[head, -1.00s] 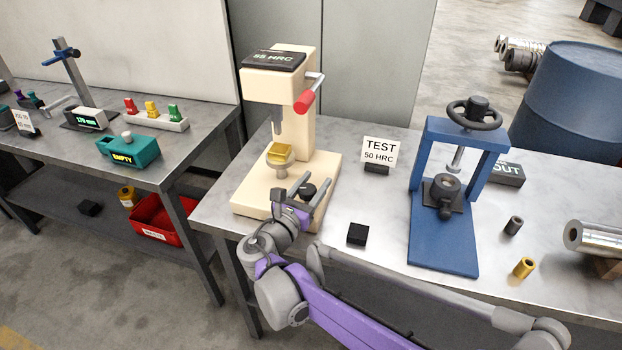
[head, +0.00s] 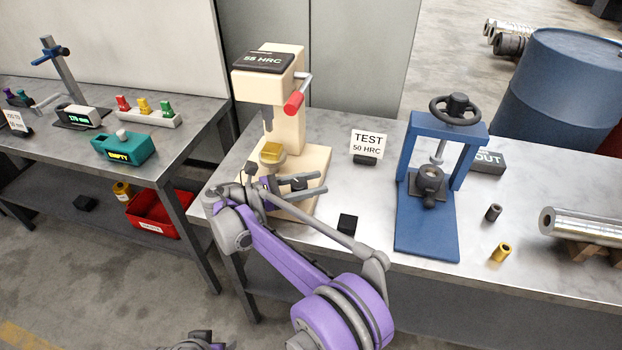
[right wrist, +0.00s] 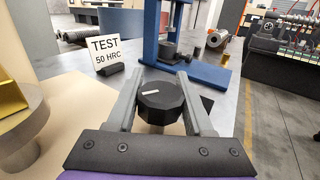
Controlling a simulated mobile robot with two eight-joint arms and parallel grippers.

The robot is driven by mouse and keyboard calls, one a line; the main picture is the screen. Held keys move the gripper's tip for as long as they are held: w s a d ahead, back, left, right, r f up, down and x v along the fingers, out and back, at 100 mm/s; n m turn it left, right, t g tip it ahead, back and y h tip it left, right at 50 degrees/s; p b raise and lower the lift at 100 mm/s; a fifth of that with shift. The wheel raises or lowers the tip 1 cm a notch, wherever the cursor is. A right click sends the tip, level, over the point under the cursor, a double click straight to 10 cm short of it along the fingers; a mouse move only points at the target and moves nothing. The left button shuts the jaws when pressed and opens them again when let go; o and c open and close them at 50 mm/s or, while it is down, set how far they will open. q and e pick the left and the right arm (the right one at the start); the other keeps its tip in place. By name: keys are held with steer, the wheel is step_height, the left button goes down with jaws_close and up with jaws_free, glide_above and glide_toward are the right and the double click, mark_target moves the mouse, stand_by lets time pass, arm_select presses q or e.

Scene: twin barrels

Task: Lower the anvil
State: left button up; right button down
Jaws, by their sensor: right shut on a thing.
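The cream hardness tester (head: 284,95) reads 55 HRC and stands on the grey bench. Its round grey anvil (head: 270,165) carries a gold block (head: 271,152) below the indenter tip. The anvil (right wrist: 25,112) is also at the left edge of the right wrist view. A dark faceted knob (right wrist: 160,98) with a white mark sits beside the anvil. My right gripper (right wrist: 162,103) has its fingers on either side of the knob and is shut on it. A grey and dark part of mine, perhaps the left gripper (head: 205,343), shows at the bottom edge; its fingers are not clear.
A TEST 50 HRC sign (head: 369,145), a black block (head: 347,223) and a blue hand press (head: 428,220) stand to the right. A second bench (head: 175,130) is at left.

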steer(key=shift+s+m+g, duration=0.15)
steer(key=shift+m+g, duration=0.45)
steer(key=shift+g, duration=0.3)
steer(key=shift+c, duration=1.4)
jaws_free()
steer(key=shift+d, duration=0.1)
